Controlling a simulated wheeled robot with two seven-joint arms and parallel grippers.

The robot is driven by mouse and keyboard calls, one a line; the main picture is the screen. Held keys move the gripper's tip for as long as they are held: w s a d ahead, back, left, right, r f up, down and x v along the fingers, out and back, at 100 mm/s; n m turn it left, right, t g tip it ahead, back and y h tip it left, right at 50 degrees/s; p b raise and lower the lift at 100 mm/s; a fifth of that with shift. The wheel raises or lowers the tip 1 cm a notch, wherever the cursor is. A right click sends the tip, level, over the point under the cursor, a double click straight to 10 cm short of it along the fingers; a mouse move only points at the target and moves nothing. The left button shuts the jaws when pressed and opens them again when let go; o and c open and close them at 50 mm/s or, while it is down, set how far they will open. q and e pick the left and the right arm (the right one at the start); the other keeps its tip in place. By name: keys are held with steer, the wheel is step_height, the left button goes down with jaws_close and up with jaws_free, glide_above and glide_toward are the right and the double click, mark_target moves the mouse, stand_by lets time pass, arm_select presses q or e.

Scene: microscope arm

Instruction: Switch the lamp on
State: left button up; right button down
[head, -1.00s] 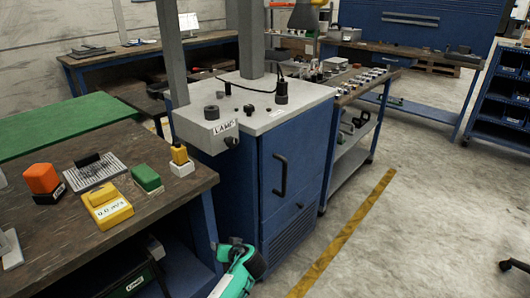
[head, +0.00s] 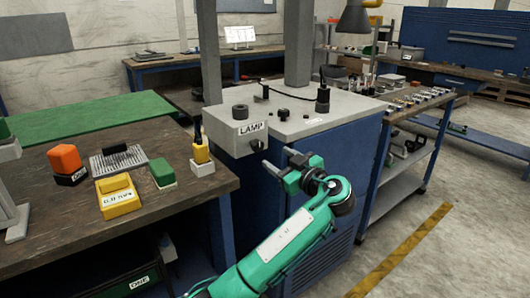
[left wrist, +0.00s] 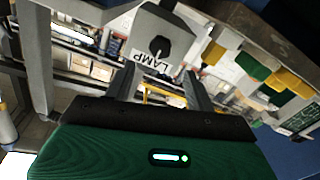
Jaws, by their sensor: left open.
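The grey lamp box (head: 225,128) with a white LAMP label (head: 250,128) sits at the left front edge of a blue cabinet's grey top. A dark round knob (head: 257,146) shows on its face, below and right of the label. My left gripper (head: 277,157) is open and empty, just right of and slightly below the knob, apart from it. In the left wrist view the lamp box (left wrist: 145,25) and its dark knob (left wrist: 159,47) lie ahead, beyond and between the two open fingers (left wrist: 162,78). My right gripper is not in view.
The blue cabinet (head: 300,215) stands below, with black fittings on its grey top. On the left, a wooden bench (head: 180,135) holds a yellow block (head: 118,203), an orange-topped piece (head: 66,160) and a green block (head: 162,172). A trolley (head: 410,180) stands right of the cabinet.

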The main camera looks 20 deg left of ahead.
mark_target(260, 147)
arm_select(q)
steer(key=x, duration=0.8)
steer(key=shift+c, duration=0.2)
steer(key=c, duration=0.9)
